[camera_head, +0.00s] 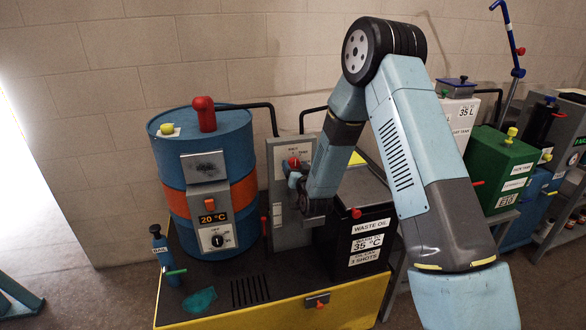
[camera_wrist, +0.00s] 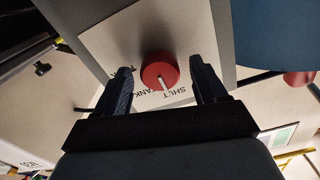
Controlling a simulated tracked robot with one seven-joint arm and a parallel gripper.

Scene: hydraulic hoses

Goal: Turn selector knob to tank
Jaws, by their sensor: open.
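The selector knob (camera_wrist: 159,70) is round and red with a white pointer line. It sits on a white label plate (camera_wrist: 108,42) on a grey panel. In the wrist view its pointer aims down, near the gap between the words TANK and SHUT; TANK is partly hidden. My gripper (camera_wrist: 160,65) is open, with one dark finger on each side of the knob and a visible gap on both sides. I cannot tell how deep the fingertips reach. In the head view the knob (camera_head: 294,162) shows just above my gripper, on the grey panel (camera_head: 278,190).
A blue drum (camera_head: 223,145) with an orange band stands left of the panel. A black waste oil box (camera_head: 355,238) stands close to its right. Hoses run behind the panel.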

